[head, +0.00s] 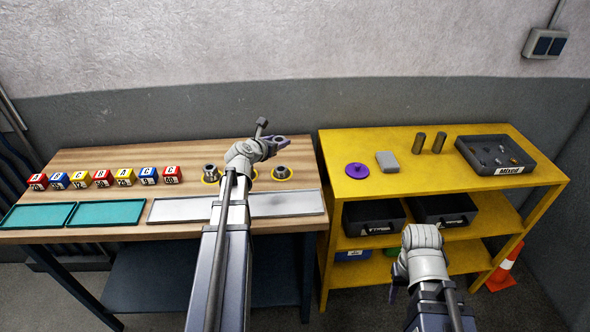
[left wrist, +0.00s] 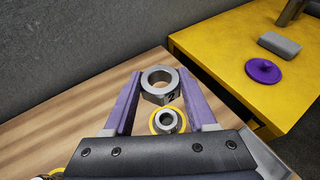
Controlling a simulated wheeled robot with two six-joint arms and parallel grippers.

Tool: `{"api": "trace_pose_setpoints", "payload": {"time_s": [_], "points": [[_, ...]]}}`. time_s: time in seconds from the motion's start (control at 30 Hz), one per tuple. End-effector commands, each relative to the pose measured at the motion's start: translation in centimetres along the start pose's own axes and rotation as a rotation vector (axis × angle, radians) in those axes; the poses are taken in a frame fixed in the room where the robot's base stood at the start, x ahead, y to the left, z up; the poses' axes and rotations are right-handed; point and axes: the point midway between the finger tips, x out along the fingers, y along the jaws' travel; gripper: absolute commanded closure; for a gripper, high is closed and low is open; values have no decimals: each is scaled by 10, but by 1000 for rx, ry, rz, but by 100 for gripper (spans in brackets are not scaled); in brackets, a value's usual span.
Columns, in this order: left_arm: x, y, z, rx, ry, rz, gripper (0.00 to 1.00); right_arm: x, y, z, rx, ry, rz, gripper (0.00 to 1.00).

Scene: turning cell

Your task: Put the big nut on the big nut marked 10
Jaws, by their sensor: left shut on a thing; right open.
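My left gripper (head: 273,145) has its purple fingers shut on a big grey nut (left wrist: 149,92). The nut is held above the back right of the wooden table, its hole facing up in the left wrist view. In the head view, grey pieces in yellow rings stand at the left (head: 210,172) and right (head: 282,171) of my arm. I cannot read a 10 on them. My right gripper (head: 394,292) is open and empty, low before the yellow shelf.
A pale tray (head: 290,204), teal trays (head: 36,216) and several coloured, labelled blocks (head: 101,178) are on the wooden table (head: 130,158).

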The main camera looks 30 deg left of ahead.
Motion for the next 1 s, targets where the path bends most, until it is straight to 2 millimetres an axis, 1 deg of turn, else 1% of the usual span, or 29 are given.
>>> {"api": "trace_pose_setpoints", "payload": {"time_s": [0.17,0.27,0.37,0.6,0.7,0.9,1.0], "points": [[0,0,-1,0,0,1,100,1,0,0,-1,0,0,50],[2,0,-6,0,0,1,100,6,-1,0,-1,0,0,50],[6,0,-16,0,0,1,100,17,-2,-1,0,0,0,50],[20,0,-50,0,0,1,100,54,-5,-3,0,0,0,50],[24,0,-59,0,0,1,100,64,-6,-4,0,0,0,50],[24,0,-59,0,0,1,100,64,-6,-4,0,0,0,50],[26,0,-65,0,0,1,100,70,-7,-4,0,0,0,50]]}}
